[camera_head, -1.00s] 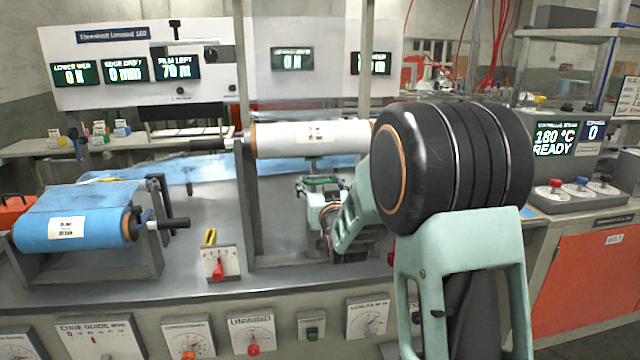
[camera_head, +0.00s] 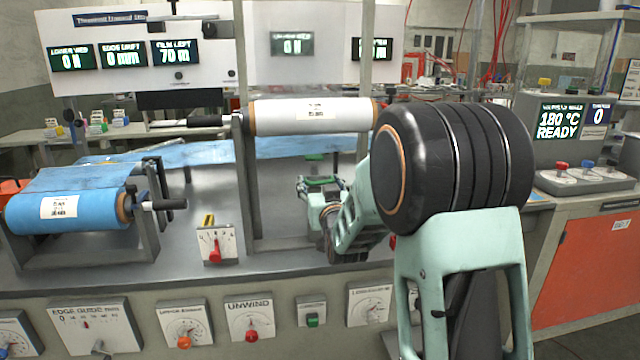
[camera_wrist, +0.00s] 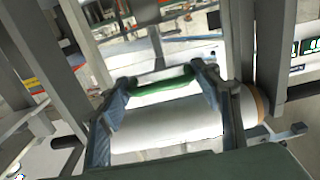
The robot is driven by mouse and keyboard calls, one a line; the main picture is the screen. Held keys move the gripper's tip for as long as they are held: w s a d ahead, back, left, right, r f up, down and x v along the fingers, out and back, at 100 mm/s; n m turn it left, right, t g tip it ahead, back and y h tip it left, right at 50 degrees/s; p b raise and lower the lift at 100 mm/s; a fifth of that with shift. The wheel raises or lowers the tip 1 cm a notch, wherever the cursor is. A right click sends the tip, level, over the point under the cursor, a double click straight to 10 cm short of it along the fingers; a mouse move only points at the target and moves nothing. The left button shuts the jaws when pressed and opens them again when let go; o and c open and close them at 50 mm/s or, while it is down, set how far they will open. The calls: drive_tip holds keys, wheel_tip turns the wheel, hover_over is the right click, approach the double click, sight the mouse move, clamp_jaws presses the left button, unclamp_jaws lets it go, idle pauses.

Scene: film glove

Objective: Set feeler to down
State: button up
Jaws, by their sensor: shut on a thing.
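No label reading "feeler" is legible, so I cannot tell which part it is. My gripper (camera_head: 320,181) is in front of the machine, below the white roll (camera_head: 312,115). In the wrist view its two fingers (camera_wrist: 161,82) stand wide apart, with a green bar (camera_wrist: 160,86) spanning between their tips. The fingers are shut on this bar. The white roll also shows in the wrist view (camera_wrist: 180,124), between and beyond the fingers. A small panel with a red pointer (camera_head: 215,250) stands upright on the deck, left of my gripper and apart from it.
A blue film roll (camera_head: 70,211) sits in a stand at left. Uprights (camera_head: 243,185) frame the white roll. Several dials, such as UNWIND (camera_head: 250,318), line the front face. A control box (camera_head: 565,120) with an orange cabinet (camera_head: 590,265) is at right.

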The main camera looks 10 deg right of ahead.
drive_tip(key=shift+d+f+b, duration=0.15)
drive_tip(key=shift+f+b, duration=0.95)
drive_tip(key=shift+f, duration=0.65)
drive_tip(key=o, duration=1.4)
drive_tip(key=shift+f, duration=0.1)
drive_tip(key=s, duration=1.2)
